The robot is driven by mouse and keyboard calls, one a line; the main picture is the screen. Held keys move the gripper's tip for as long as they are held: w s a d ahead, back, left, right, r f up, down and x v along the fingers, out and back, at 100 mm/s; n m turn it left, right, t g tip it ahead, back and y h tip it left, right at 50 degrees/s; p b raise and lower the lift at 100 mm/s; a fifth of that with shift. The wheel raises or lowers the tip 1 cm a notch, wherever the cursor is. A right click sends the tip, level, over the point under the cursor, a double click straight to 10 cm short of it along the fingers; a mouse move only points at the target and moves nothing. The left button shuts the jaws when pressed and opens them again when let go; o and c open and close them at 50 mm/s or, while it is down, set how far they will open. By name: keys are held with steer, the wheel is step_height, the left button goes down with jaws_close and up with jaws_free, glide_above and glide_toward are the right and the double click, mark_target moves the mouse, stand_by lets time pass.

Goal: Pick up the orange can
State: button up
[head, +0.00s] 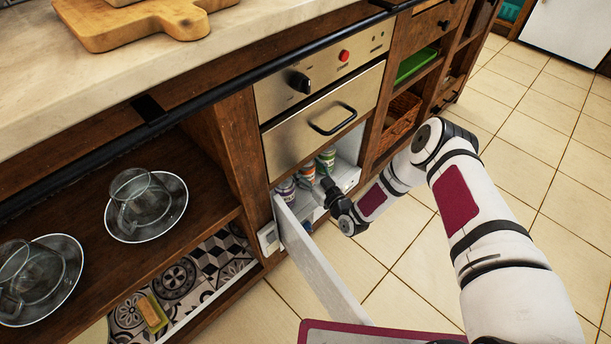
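Several small cans or jars stand in a row inside the open white-lined compartment (347,176) under the oven-like panel. My gripper (322,188) is at the compartment's opening, close in front of the cans. Its fingers are too small and dark to show whether they are open or touching anything.
The compartment's white door (318,262) hangs open, left of my arm. Glass cups on saucers (146,207) stand on the wooden shelf at left. A cutting board (125,28) lies on the counter above. The tiled floor (520,130) at right is clear.

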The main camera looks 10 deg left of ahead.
steer(key=shift+w+a, duration=0.35)
steer(key=shift+w, duration=0.1)
steer(key=shift+r, duration=0.1)
steer(key=c, duration=1.3)
